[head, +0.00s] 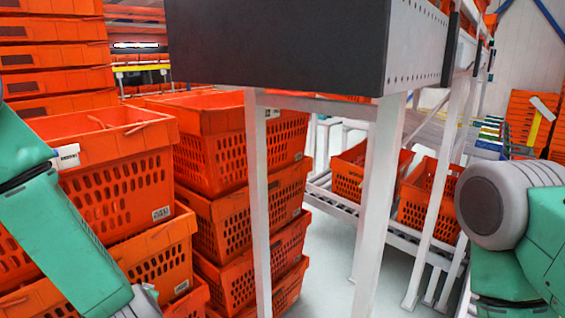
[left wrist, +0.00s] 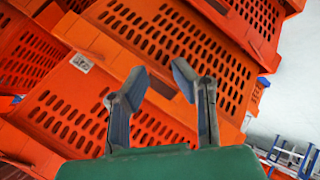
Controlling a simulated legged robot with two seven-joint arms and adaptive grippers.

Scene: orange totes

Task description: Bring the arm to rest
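My left arm (head: 62,230) comes in from the left in the head view, green with a grey joint, in front of the stacked totes. Its gripper is cut off at the bottom of that view. In the left wrist view my left gripper (left wrist: 158,85) has its two dark fingers apart with nothing between them. Orange totes (left wrist: 110,112) fill the background behind the fingers. My right arm (head: 515,230) shows at the right edge of the head view, with a light grey joint and green links. My right gripper is out of view.
Stacks of orange totes (head: 110,170) stand at the left, with another stack (head: 228,150) beside them. A conveyor frame with a dark end panel (head: 278,45) and white legs (head: 375,200) stands ahead. Totes (head: 430,195) sit on a lower roller conveyor behind it. Bare floor (head: 325,260) shows between.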

